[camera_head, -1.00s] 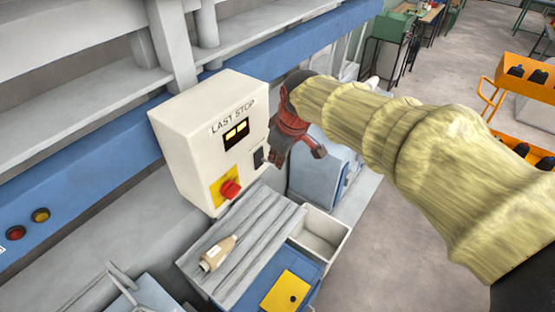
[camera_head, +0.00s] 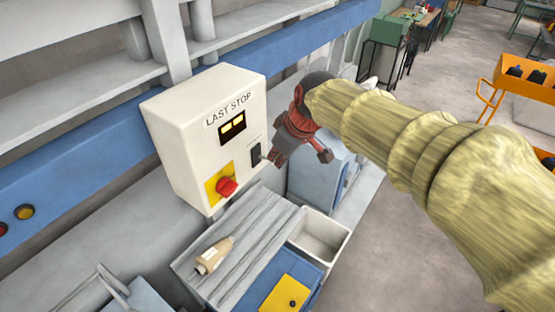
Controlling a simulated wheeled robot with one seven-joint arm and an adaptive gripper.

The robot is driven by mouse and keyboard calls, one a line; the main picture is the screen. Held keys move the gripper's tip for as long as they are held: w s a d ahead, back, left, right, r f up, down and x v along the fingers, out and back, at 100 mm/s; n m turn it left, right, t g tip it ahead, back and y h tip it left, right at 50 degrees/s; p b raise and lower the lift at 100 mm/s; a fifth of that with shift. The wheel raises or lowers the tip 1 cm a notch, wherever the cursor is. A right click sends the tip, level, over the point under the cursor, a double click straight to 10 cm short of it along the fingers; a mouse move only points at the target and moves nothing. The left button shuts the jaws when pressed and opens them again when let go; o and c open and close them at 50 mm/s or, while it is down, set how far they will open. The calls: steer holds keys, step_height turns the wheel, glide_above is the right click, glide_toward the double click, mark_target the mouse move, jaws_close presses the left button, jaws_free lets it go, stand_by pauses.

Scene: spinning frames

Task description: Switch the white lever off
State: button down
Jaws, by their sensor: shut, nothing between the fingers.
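A white control box (camera_head: 176,122) labelled "LAST STOP" stands left of centre. On its front, at the right, is a black switch plate (camera_head: 256,151) with a small pale lever (camera_head: 263,157) sticking out toward my gripper. The lever is too small to tell its position clearly. My gripper (camera_head: 277,158), dark red and grey, is just right of the plate, with its tip close to the lever. It is shut and empty. I cannot tell whether it touches the lever.
A red knob (camera_head: 227,186) on a yellow plate and a small display (camera_head: 232,127) are on the same box front. Grey floor lies open to the right.

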steer(key=shift+d+f+b, duration=0.1)
steer(key=shift+f+b, duration=0.15)
steer(key=shift+b, duration=0.15)
steer(key=f+t+y+b, duration=0.1)
steer(key=b, duration=0.4)
steer(key=y+b, duration=0.1)
steer(key=b, duration=0.4)
steer(key=f+t+y+b, duration=0.1)
steer(key=b, duration=0.4)
steer(key=shift+s+d+f+t+b, duration=0.3)
steer(key=shift+s+d+f+b, duration=0.05)
steer(key=shift+d, duration=0.05)
steer(key=shift+r, duration=0.2)
steer(key=shift+r, duration=0.55)
steer(key=shift+s+r, duration=0.1)
steer(key=shift+r, duration=0.05)
